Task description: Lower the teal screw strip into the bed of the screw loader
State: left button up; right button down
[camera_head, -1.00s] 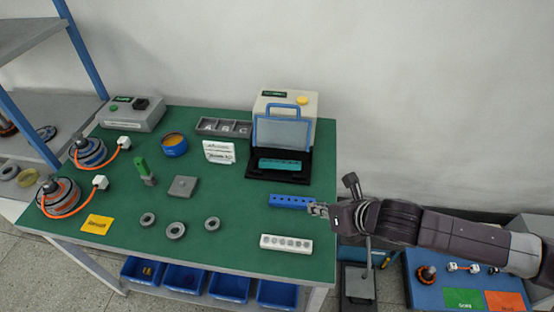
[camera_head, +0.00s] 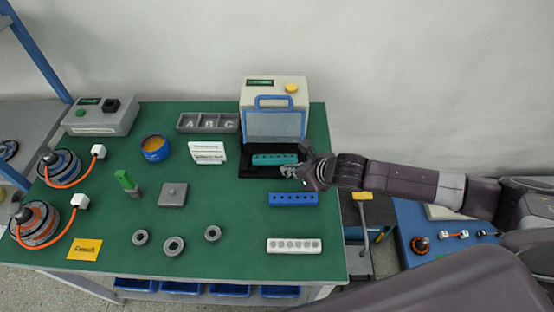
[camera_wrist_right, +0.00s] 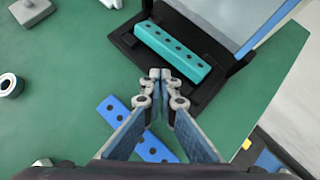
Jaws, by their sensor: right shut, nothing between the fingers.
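The teal screw strip (camera_head: 275,159) lies in the black bed (camera_head: 252,173) of the screw loader (camera_head: 273,92). In the right wrist view the teal strip (camera_wrist_right: 172,52) lies lengthwise in the black bed (camera_wrist_right: 212,84), close to the raised clear lid. My right gripper (camera_head: 284,172) is shut and empty, just in front of the strip and above the bed's front edge. In the right wrist view its fingertips (camera_wrist_right: 160,74) meet just short of the strip, apart from it. My left gripper is not in view.
A blue strip (camera_head: 293,199) lies on the green table below my right gripper. A white strip (camera_head: 294,245) lies nearer the front edge. A white sign (camera_head: 208,151) and a grey tray (camera_head: 208,122) stand left of the loader.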

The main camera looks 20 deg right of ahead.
aim_at(271, 158)
jog(key=w, duration=0.1)
jog(key=w+a, duration=0.1)
jog(key=w+p, duration=0.1)
jog(key=shift+a+f, duration=0.2)
jog(key=shift+f, duration=0.1)
jog(key=shift+w+a, duration=0.15)
jog(key=shift+w, duration=0.15)
jog(key=shift+w+a+f, duration=0.1)
jog(key=shift+w, duration=0.15)
jog(key=shift+w+a, duration=0.4)
jog(key=shift+w, duration=0.45)
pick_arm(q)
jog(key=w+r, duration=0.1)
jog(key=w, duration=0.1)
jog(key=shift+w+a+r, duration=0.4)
pick_arm(e)
jog(key=shift+w, duration=0.1)
pick_arm(q)
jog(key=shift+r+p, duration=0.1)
jog(key=shift+p, duration=0.25)
